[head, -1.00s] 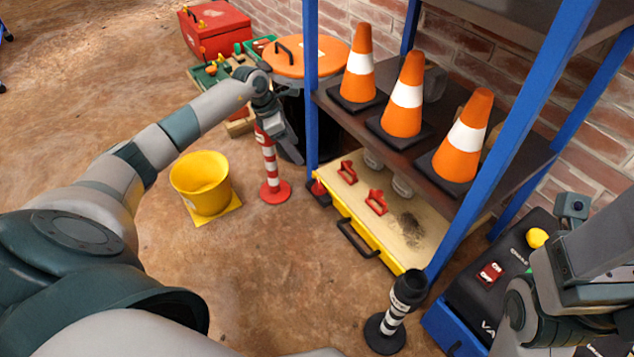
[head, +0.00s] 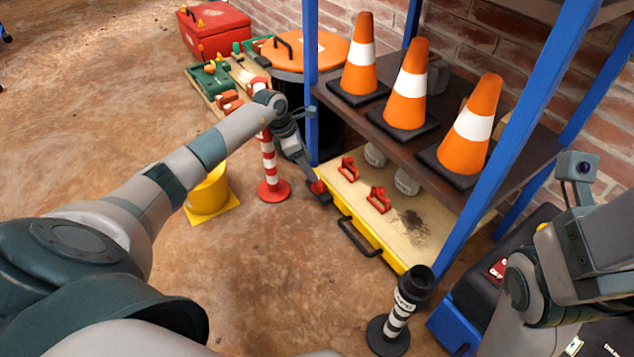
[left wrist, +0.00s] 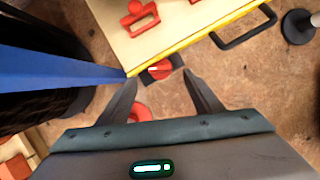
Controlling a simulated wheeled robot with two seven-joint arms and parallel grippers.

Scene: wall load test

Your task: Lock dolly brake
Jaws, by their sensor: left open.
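The yellow-edged dolly (head: 409,236) with a beige top sits on the floor under the shelf. A red brake pedal (head: 317,187) on a dark base is at its near left corner. The pedal also shows in the left wrist view (left wrist: 159,69), just beyond and between the fingertips. My left gripper (left wrist: 158,80) is open and empty, pointing down at the pedal; contact cannot be told. In the head view my left gripper (head: 310,172) partly covers the pedal's surroundings. My right gripper's body (head: 605,250) is at the right edge; its fingers do not show.
A blue shelf post (head: 312,80) stands close beside my left gripper. A red-and-white post (head: 268,165) and a yellow bucket (head: 210,193) stand left. A black-and-white post (head: 398,318) stands in front. Orange cones (head: 409,90) are on the shelf. Open floor lies between.

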